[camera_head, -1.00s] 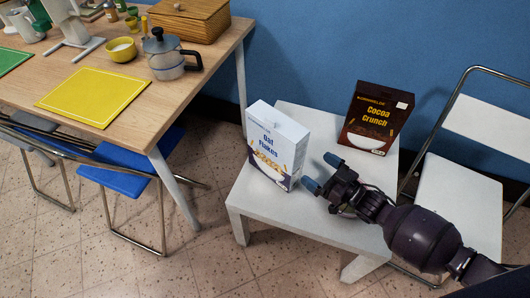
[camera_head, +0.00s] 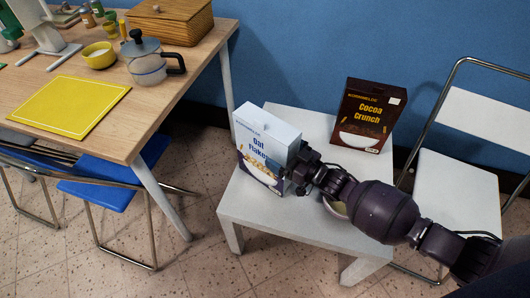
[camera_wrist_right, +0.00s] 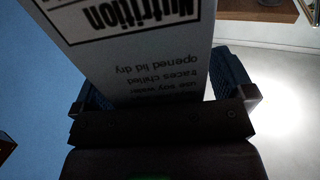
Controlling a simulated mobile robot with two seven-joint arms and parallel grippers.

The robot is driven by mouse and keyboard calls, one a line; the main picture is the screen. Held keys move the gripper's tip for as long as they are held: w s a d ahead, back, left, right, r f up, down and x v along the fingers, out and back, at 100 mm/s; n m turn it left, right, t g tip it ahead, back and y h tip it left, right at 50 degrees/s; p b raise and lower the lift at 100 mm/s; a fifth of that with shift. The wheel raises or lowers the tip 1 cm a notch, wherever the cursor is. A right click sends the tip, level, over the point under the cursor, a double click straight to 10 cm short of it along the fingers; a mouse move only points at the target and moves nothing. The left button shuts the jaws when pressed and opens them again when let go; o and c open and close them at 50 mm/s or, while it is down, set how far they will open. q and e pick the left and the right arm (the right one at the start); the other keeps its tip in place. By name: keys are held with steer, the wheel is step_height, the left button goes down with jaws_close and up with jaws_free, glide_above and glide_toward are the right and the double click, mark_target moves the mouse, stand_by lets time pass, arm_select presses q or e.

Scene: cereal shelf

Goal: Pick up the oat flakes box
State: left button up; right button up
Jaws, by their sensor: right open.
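The oat flakes box (camera_head: 262,140), white and blue, stands upright on the small white table. My right gripper (camera_head: 296,168) is at the right side of the box, its fingers reaching around the box edge. In the right wrist view the box's narrow side with nutrition text (camera_wrist_right: 150,50) lies between the two open fingers (camera_wrist_right: 160,85), one on each side. Part of the box's lower right edge is hidden by the gripper. My left gripper is not in view.
A brown Cocoa Crunch box (camera_head: 368,115) stands behind on the same white table (camera_head: 290,228). A white folding chair (camera_head: 455,190) is at the right.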

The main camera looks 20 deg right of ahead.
steer(key=shift+w+a+r, duration=0.1)
steer(key=shift+w+a, duration=0.1)
steer(key=shift+w, duration=0.1)
steer(key=c, duration=1.7)
